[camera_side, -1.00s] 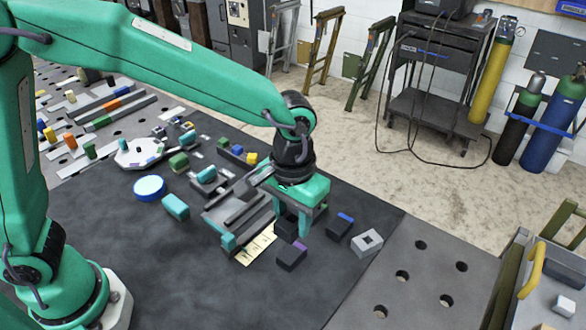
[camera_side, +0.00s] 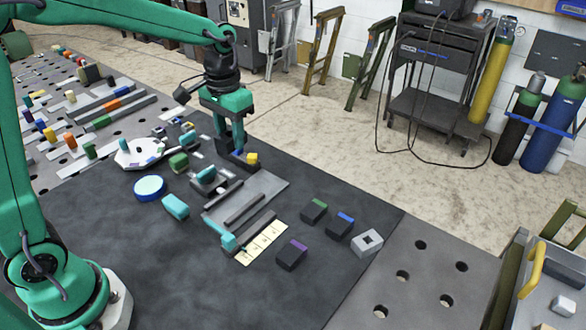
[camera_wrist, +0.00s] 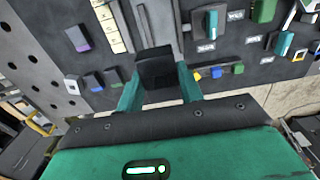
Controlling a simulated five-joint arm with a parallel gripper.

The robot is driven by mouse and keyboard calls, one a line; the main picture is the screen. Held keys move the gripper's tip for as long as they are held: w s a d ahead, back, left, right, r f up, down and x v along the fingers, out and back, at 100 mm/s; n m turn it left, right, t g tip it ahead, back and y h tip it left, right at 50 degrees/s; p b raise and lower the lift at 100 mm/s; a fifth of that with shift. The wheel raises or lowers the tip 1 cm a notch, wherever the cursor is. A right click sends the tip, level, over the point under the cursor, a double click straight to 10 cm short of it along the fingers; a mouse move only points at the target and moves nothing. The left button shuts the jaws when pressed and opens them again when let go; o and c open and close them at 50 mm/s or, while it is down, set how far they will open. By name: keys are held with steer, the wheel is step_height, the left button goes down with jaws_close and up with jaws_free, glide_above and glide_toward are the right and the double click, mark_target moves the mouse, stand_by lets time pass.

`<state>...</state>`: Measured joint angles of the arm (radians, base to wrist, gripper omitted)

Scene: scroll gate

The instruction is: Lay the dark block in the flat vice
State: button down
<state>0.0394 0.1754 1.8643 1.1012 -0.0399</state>
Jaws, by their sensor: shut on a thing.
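My gripper (camera_side: 231,142) is shut on a dark block (camera_wrist: 156,70), which hangs between its two green fingers in the wrist view. My gripper is at the vice's far left end, beyond the bars. In the wrist view the vice (camera_wrist: 154,20) is partly hidden behind the held block. No block lies between the bars.
Dark blocks with green (camera_side: 313,211), blue (camera_side: 340,225) and purple (camera_side: 292,256) marks lie right of the vice, with a grey holed block (camera_side: 367,243). A pale marked strip (camera_side: 262,243) lies alongside. A yellow block (camera_side: 252,158) is close beside my gripper. The near mat is clear.

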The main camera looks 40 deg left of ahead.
steer(key=shift+a+r, duration=0.2)
steer(key=shift+a, duration=0.6)
steer(key=s+d+f, duration=0.6)
steer(key=d, duration=0.4)
steer(key=shift+s+d, duration=0.2)
steer(key=shift+s, duration=0.05)
glide_above(236, 202)
step_height(236, 202, down, 7)
steer(key=shift+r, duration=0.1)
steer(key=shift+f, duration=2.05)
